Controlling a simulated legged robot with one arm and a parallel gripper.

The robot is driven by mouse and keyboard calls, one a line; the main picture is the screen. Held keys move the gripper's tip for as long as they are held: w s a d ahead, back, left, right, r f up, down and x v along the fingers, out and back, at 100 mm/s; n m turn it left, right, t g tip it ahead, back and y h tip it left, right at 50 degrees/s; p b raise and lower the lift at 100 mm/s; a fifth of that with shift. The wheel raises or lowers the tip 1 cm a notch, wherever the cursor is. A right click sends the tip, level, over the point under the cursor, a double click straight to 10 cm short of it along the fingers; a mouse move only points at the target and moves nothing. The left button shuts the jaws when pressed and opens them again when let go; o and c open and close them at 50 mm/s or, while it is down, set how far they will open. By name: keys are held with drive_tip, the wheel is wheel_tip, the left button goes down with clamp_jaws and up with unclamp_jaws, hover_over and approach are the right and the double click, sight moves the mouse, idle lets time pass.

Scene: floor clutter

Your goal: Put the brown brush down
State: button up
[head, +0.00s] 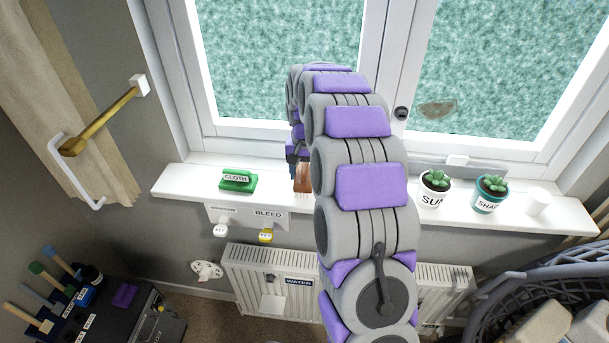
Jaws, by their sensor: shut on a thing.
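The brown brush (302,181) shows in the head view at the white window sill (390,197), just left of my arm. Its brown back and pale bristles are partly visible; my arm hides its right side. My gripper (298,160) is shut on the brush from above. My arm links hide most of the gripper. The brush's bristles appear at the height of the sill, but I cannot tell whether they touch it.
A green block labelled CLOTH (238,181) lies left of the brush on the sill. The window (400,130) is behind; a radiator (295,281) is below.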

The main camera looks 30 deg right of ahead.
drive_tip(key=shift+f, duration=0.85)
drive_tip(key=o, duration=0.9)
wheel_tip(320, 180, up, 11)
drive_tip(key=shift+w+r, duration=0.1)
drive_tip(key=shift+r, duration=0.5)
